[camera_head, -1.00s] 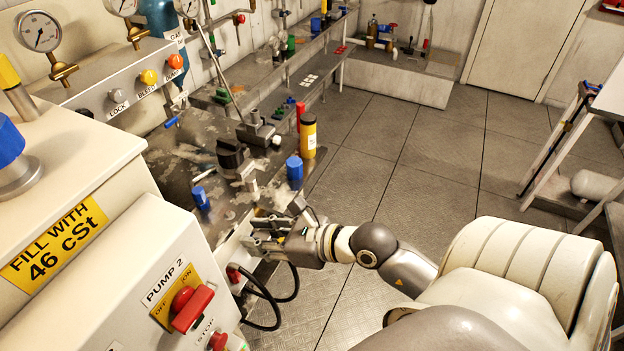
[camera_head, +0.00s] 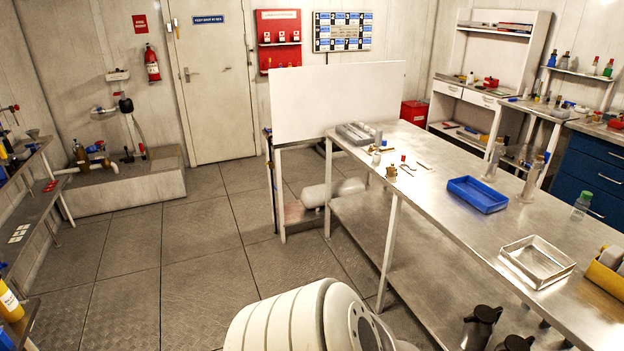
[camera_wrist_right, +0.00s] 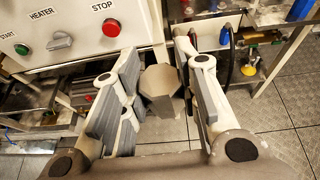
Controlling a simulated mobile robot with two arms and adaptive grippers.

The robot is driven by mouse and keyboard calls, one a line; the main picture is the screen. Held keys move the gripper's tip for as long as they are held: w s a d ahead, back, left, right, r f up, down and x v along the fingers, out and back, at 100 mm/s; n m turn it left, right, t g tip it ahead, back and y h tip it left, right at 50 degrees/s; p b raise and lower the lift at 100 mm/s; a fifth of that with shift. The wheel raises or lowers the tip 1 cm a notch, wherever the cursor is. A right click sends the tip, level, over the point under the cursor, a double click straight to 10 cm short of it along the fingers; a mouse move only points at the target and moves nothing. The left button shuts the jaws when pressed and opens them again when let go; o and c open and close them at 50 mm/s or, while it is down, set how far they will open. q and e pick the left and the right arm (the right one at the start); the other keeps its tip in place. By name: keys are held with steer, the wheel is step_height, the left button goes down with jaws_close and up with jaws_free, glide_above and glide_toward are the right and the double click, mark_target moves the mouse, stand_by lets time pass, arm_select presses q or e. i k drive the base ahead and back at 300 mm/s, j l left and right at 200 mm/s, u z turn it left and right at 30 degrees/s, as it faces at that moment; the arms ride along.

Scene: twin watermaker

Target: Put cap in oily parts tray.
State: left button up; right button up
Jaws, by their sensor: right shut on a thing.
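In the right wrist view, my right gripper (camera_wrist_right: 159,72) is shut on a grey-brown, six-sided piece (camera_wrist_right: 161,88), which looks like the cap. Below it in that view is the tiled floor, with a machine panel close by. The head view shows neither gripper. There, a blue tray (camera_head: 477,206) and a shiny metal tray (camera_head: 536,281), which looks empty, sit on the steel bench (camera_head: 430,172). No label shows on either, so I cannot tell which is the oily parts tray.
A grey tray (camera_head: 355,134) with parts and a white panel (camera_head: 338,100) are at the bench's far end. Open tiled floor (camera_head: 160,262) lies left of the bench.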

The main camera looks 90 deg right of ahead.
mark_target(536, 261)
steer(key=z, duration=1.35)
